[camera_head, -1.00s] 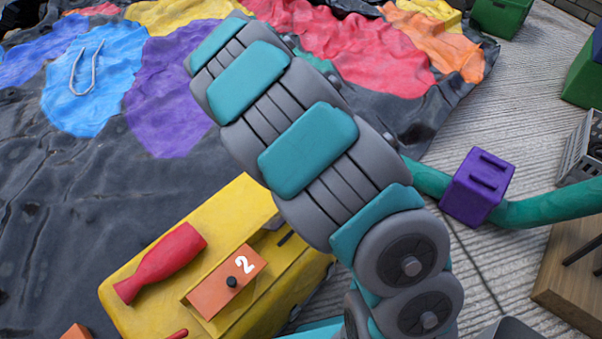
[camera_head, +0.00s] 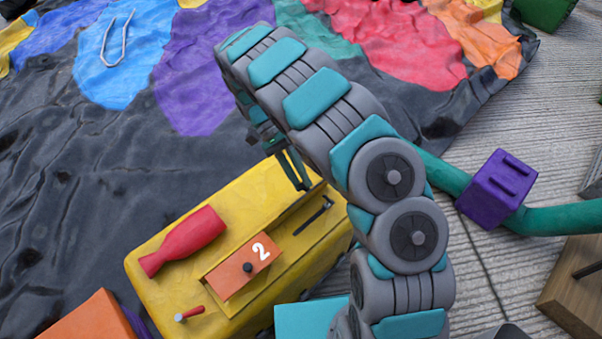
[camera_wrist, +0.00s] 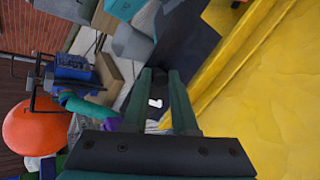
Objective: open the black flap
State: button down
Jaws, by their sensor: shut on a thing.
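The yellow box (camera_head: 165,275) stands at the lower middle of the head view, with a yellow face also at the right of the wrist view (camera_wrist: 275,85). My gripper (camera_head: 304,186) reaches down to the box's far right part. In the wrist view my gripper (camera_wrist: 160,100) has its two dark green fingers close around a dark piece with a white mark. A dark panel, seemingly the black flap (camera_wrist: 190,40), extends beyond the fingers beside the yellow face. The exact grip and the flap's angle are hard to tell. The flap is not clear in the head view.
A purple block (camera_head: 495,188) on a green tube lies at right. Black sheeting (camera_head: 70,200) spreads at left.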

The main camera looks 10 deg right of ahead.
jog(key=shift+w, duration=0.15)
dwell(0.3)
jog(key=c, duration=0.7)
grip_release()
jog(key=shift+r, duration=0.1)
jog(key=shift+a+r+p, duration=0.1)
jog(key=shift+r+p, duration=0.2)
jog(key=shift+r, duration=0.4)
jog(key=shift+w+r, duration=0.1)
jog(key=shift+r, duration=0.75)
